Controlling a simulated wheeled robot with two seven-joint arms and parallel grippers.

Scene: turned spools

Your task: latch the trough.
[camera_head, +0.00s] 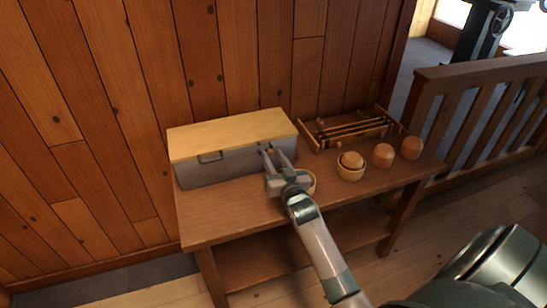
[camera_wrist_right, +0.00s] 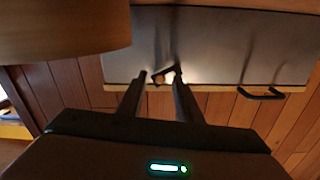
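The trough (camera_head: 225,165) is a long grey box on the wooden bench, against the plank wall. Its pale wooden lid (camera_head: 230,134) lies flat on top and looks shut. A dark handle (camera_head: 210,157) is on its front, and shows in the right wrist view (camera_wrist_right: 262,94). My right gripper (camera_head: 273,151) points at the right part of the trough's front. In the wrist view its fingers are apart, with a small round brownish knob (camera_wrist_right: 160,76) and a dark latch piece (camera_wrist_right: 172,71) between or near the tips. Contact is unclear. My left gripper is out of view.
A wooden rack with dark rods (camera_head: 352,129) stands right of the trough. Turned wooden pieces (camera_head: 383,155) stand along the bench's right side, one in a bowl (camera_head: 349,173). Another round piece (camera_wrist_right: 60,32) is close beside my right gripper. The bench's front left (camera_head: 215,215) is clear.

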